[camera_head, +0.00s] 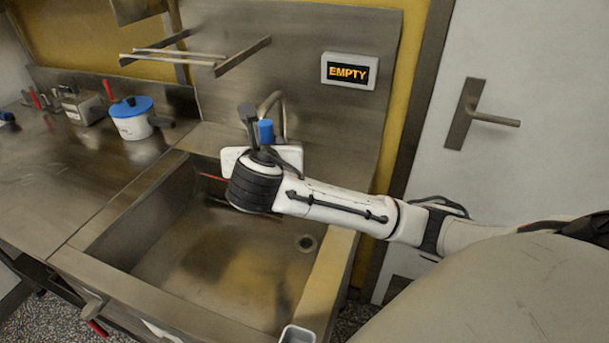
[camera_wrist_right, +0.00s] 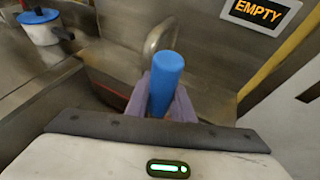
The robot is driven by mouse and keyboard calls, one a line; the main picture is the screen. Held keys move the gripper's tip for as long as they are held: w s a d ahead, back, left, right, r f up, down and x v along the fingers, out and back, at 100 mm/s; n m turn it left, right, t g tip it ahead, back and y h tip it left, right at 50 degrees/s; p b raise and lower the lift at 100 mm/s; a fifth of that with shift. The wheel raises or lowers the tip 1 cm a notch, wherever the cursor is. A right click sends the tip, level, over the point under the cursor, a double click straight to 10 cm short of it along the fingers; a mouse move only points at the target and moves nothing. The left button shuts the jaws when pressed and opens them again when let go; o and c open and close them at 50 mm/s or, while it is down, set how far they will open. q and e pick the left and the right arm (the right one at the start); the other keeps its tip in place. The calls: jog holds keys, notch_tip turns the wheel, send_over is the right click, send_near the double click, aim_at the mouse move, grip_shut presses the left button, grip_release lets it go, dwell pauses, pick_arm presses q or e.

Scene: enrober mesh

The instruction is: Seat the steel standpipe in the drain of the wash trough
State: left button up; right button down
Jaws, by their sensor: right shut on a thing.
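The wash trough (camera_head: 110,225) is a deep steel sink. Its drain (camera_head: 307,243) is a dark round hole in the floor toward the right side. My right gripper (camera_head: 258,140) is above the back part of the trough, close to the tap, away from the drain. It is shut on a blue upright cylinder (camera_wrist_right: 166,82), seemingly the top of the standpipe; it also shows in the head view (camera_head: 266,131). No steel length of the pipe can be seen; below the fingers it is hidden by my gripper and wrist.
A curved tap (camera_head: 272,102) rises behind the gripper. A display reading EMPTY (camera_head: 348,72) hangs on the back panel. A white pot with a blue lid (camera_head: 132,118) stands on the left counter. A small grey open container (camera_head: 297,335) is at the front edge. The trough floor looks clear.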

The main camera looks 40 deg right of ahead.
jog(key=s+d+f+m+g+h, duration=0.45)
jog(key=d+f, duration=0.35)
jog(key=f, duration=0.2)
notch_tip(320, 180, down, 10)
jog(key=shift+r+m+y, duration=0.25)
jog(key=shift+m+y, duration=0.1)
jog(key=shift+y, duration=0.1)
jog(key=shift+w+d+g, duration=0.1)
jog(key=shift+g, duration=0.15)
jog(key=shift+f, duration=0.15)
jog(key=c, duration=1.5)
grip_release()
jog(key=shift+c, duration=0.2)
